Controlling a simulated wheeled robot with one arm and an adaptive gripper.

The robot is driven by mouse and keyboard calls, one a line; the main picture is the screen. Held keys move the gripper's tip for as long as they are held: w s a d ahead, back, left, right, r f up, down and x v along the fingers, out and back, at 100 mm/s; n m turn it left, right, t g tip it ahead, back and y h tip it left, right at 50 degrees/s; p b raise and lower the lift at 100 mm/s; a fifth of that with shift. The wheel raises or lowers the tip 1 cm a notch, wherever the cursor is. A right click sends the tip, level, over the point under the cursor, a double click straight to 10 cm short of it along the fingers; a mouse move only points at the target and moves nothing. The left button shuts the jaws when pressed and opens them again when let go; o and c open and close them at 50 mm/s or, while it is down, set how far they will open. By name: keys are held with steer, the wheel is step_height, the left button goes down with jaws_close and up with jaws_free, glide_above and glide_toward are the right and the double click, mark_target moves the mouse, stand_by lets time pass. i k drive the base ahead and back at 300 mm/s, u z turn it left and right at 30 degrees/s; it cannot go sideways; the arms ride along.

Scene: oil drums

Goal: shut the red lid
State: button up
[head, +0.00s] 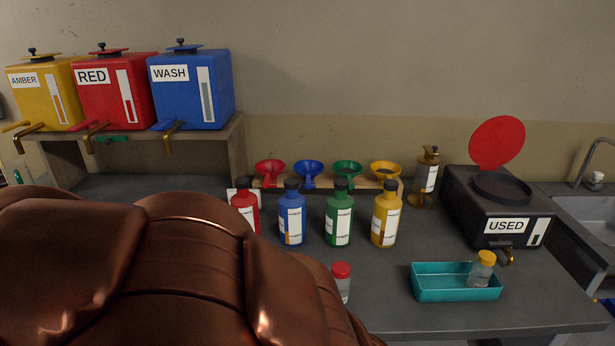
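A round red lid (497,142) stands raised, tilted up at the back of a round dark opening (501,188) on top of the black box labelled USED (482,218). The opening is uncovered. The red tank (112,95) on the shelf also has a red cover (101,51) with a dark knob, lying on its top. A small jar (342,290) on the bench has a red cap (341,270). My gripper is not in view. A large copper-brown part, which seems to be my arm, fills the lower left and hides the bench there.
Red, blue, green and yellow bottles (339,218) stand mid-bench before a rack of funnels (308,170). A teal tray (455,293) holds a yellow-capped jar (483,268) in front of the black box.

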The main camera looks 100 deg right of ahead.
mark_target(497, 141)
steer(key=z, duration=4.85)
steer(key=k, duration=0.5)
steer(key=z, duration=1.05)
steer(key=i, duration=0.7)
steer(key=u, duration=1.25)
